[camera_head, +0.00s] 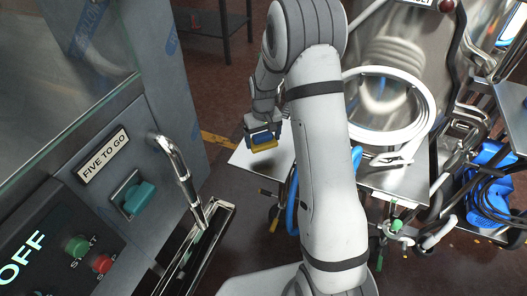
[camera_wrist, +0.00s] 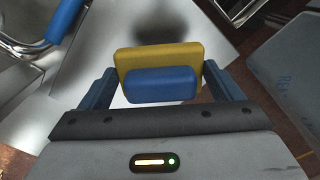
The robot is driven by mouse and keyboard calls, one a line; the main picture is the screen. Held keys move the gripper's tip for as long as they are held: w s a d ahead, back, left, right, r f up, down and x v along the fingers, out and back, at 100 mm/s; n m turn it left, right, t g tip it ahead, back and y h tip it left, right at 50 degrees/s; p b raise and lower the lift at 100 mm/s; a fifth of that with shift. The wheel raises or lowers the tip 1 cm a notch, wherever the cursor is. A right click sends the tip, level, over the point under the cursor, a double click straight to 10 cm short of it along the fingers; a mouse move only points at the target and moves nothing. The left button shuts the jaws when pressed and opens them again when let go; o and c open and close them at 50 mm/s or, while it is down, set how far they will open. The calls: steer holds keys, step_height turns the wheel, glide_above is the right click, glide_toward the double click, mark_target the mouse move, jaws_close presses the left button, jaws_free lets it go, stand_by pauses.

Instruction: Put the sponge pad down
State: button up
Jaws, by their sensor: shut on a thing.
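A sponge pad (camera_wrist: 160,58), yellow with a blue block on its near side, sits between the blue fingers of my gripper (camera_wrist: 160,88) in the wrist view. My gripper is shut on it. In the head view my gripper (camera_head: 263,138) points down with the sponge pad (camera_head: 264,146) at its tip. The pad appears held above the left part of a bright metal table top (camera_head: 249,163). A dark shadow lies on the metal just beyond the pad in the wrist view.
A control panel with a metal lever (camera_head: 176,165) and teal knob (camera_head: 139,197) stands at the left.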

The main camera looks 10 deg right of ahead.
steer(key=shift+d+f+b, duration=0.15)
steer(key=shift+f+b, duration=0.35)
steer(key=shift+f, duration=2.25)
steer(key=shift+f, duration=0.15)
steer(key=o, duration=0.8)
